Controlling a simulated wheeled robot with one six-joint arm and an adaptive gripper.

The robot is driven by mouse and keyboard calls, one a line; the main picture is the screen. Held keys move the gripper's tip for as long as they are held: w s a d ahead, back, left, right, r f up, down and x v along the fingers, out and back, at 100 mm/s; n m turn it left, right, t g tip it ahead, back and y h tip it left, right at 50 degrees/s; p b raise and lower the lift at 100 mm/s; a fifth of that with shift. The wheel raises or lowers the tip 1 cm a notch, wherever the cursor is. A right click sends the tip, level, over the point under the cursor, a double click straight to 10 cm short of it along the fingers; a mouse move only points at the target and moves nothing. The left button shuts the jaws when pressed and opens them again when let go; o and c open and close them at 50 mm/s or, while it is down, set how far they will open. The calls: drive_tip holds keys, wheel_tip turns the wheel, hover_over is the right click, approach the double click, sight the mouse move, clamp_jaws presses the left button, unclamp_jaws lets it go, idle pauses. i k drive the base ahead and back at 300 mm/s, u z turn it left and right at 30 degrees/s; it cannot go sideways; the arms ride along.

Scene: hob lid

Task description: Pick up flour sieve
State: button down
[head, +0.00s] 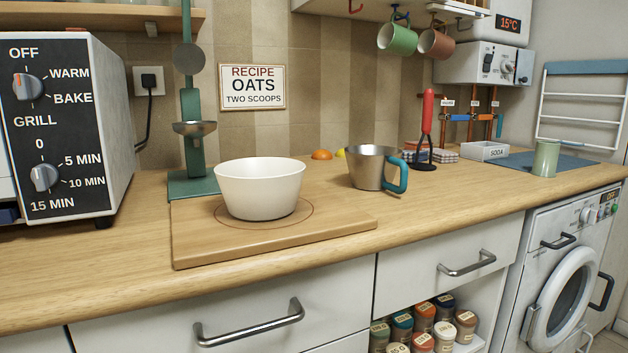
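The flour sieve (368,169) appears to be the steel cup-shaped vessel with a teal handle (397,176). It stands upright on the wooden counter, right of the white bowl and behind the right part of the board. Its handle points right and towards the front. The inside of the sieve is mostly hidden. My gripper is not in view.
A white bowl (259,188) sits on a wooden board (330,228) left of the sieve. A green scale-like stand (192,110) is behind it. A red-handled utensil (427,115) stands upright behind and right of the sieve. The counter in front of the sieve (430,215) is clear.

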sight(371, 167)
drive_tip(key=z, duration=2.6)
drive_tip(key=k, duration=1.05)
drive_tip(key=u, duration=1)
drive_tip(key=i, duration=0.5)
